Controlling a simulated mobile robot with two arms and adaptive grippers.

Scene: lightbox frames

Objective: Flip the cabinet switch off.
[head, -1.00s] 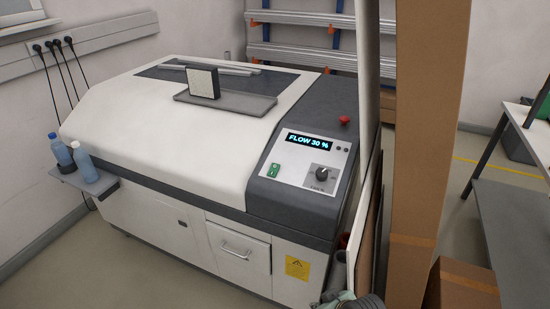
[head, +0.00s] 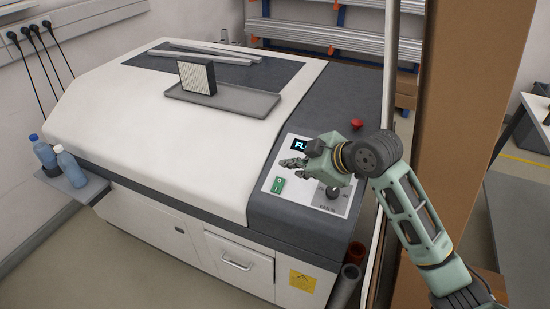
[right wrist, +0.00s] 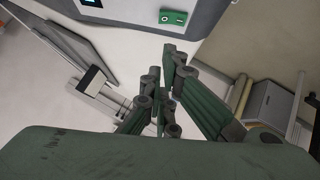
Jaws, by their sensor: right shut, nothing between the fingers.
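The green switch (head: 278,185) sits on the light control panel (head: 273,205) at the machine's front right corner. It also shows at the top of the right wrist view (right wrist: 174,17). My right gripper (head: 291,167) is above the panel, just beyond the switch in the head view and apart from it. Its fingers (right wrist: 165,75) are shut with nothing between them. The gripper hides most of the display (head: 300,144), leaving only "FL" readable. The dark knob (head: 333,192) is partly beside my gripper. My left gripper is not in view.
A red button (head: 357,124) stands behind the panel. A grey tray (head: 235,100) with an upright block (head: 196,76) lies on the machine's lid. A tall cardboard column (head: 470,110) stands close by on the right. Bottles (head: 70,165) are on a side shelf.

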